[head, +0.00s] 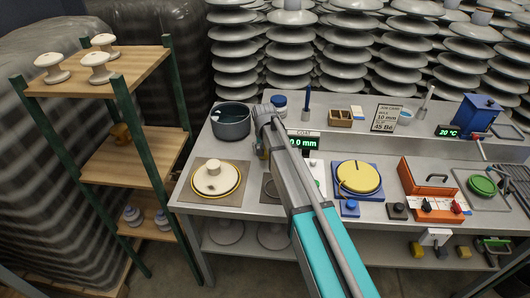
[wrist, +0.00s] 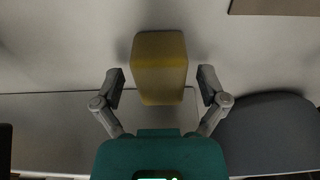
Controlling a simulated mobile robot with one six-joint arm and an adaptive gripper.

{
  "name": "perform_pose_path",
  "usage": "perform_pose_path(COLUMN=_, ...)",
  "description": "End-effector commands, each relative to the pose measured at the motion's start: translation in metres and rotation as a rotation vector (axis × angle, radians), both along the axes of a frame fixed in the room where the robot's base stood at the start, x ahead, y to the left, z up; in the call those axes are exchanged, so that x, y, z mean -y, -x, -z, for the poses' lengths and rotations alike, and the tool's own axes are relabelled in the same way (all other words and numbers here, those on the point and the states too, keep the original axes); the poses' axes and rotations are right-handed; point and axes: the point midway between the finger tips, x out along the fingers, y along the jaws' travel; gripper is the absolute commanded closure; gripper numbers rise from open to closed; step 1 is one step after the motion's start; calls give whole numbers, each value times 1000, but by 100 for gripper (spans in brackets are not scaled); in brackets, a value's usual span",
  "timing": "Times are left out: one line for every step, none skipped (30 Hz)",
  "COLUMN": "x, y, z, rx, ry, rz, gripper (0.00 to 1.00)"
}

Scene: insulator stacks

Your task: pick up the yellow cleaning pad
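In the wrist view, the yellow cleaning pad (wrist: 160,62) is a block lying between the two fingers of my gripper (wrist: 162,78). The fingers stand apart, with a narrow gap on each side of the pad, so the gripper is open. The pad's near end is close to the teal gripper body. In the head view, my gripper (head: 262,118) is at the back left of the workbench, just right of the dark pot. My arm and gripper largely hide the pad there.
The dark pot (head: 231,123) stands beside my gripper. A blue-lidded jar (head: 279,103) and a display (head: 304,142) are close by on the right. A disc plate (head: 216,180) lies in front. A wooden shelf (head: 120,160) stands left, with insulator stacks (head: 290,60) behind.

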Motion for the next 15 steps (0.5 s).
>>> perform_pose_path(x=0, y=0, z=0, rx=0, ry=0, rz=0, gripper=27)
perform_pose_path(x=0, y=0, z=0, rx=0, ry=0, rz=0, gripper=33)
perform_pose_path(x=0, y=0, z=0, rx=0, ry=0, rz=0, gripper=40)
perform_pose_path(x=0, y=0, z=0, rx=0, ry=0, rz=0, gripper=46)
perform_pose_path(x=0, y=0, z=0, rx=0, ry=0, rz=0, gripper=51)
perform_pose_path(x=0, y=0, z=0, rx=0, ry=0, rz=0, gripper=59)
perform_pose_path(x=0, y=0, z=0, rx=0, ry=0, rz=0, gripper=64)
perform_pose_path(x=0, y=0, z=0, rx=0, ry=0, rz=0, gripper=70)
perform_pose_path(x=0, y=0, z=0, rx=0, ry=0, rz=0, gripper=77)
perform_pose_path(x=0, y=0, z=0, rx=0, ry=0, rz=0, gripper=83)
perform_pose_path(x=0, y=0, z=0, rx=0, ry=0, rz=0, gripper=84)
perform_pose_path(x=0, y=0, z=0, rx=0, ry=0, rz=0, gripper=84)
perform_pose_path(x=0, y=0, z=0, rx=0, ry=0, rz=-1, gripper=84)
perform_pose_path(x=-1, y=0, z=0, rx=0, ry=0, rz=-1, gripper=84)
perform_pose_path(x=-1, y=0, z=0, rx=0, ry=0, rz=-1, gripper=84)
